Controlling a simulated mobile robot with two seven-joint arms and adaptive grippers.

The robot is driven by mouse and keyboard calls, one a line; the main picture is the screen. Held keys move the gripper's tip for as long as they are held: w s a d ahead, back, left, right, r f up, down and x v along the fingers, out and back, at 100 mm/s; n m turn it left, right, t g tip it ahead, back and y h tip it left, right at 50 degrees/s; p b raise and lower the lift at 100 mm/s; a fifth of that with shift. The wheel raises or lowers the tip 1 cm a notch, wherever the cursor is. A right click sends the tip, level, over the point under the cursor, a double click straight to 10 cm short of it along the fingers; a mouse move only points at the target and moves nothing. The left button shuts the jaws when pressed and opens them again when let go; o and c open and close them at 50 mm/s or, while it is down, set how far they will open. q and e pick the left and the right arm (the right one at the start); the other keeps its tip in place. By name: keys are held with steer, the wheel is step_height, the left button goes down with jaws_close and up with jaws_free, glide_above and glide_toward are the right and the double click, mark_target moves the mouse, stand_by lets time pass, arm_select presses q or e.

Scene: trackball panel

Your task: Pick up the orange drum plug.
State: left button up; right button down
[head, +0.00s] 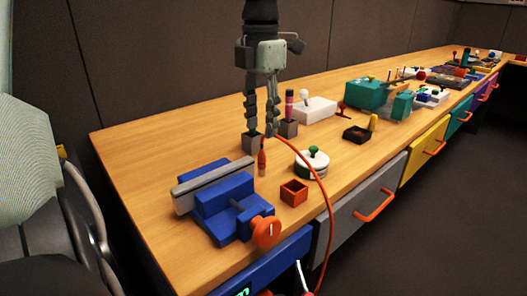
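A slim orange-red piece (262,160), which looks like the orange drum plug, stands upright on the wooden bench in front of the small grey holders. An orange cable (318,180) starts close to my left fingertips, arcs right over the bench and drops past its front edge. Whether cable and plug join is hidden near the fingertips. My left gripper (261,126) points straight down just above and behind the plug. Its two fingers are apart, with no object visible between them.
A blue vise (224,205) with an orange knob (266,231) stands at the front left. A grey holder (288,128) with a pink-topped tool and a white block (315,109) stand close right.

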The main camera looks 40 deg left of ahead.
mark_target(262, 143)
arm_select(q)
steer(key=shift+w+a, duration=0.15)
steer(key=shift+f, duration=0.35)
step_height(262, 143, down, 7)
steer(key=shift+r+p, duration=0.1)
steer(key=shift+p, duration=0.2)
arm_select(e)
steer(key=shift+a+f, duration=0.3)
steer(key=shift+f, duration=0.5)
arm_select(q)
steer(key=shift+c, duration=0.4)
arm_select(e)
steer(key=shift+w, duration=0.1)
arm_select(q)
jaws_close()
arm_select(e)
steer(key=shift+r, duration=0.1)
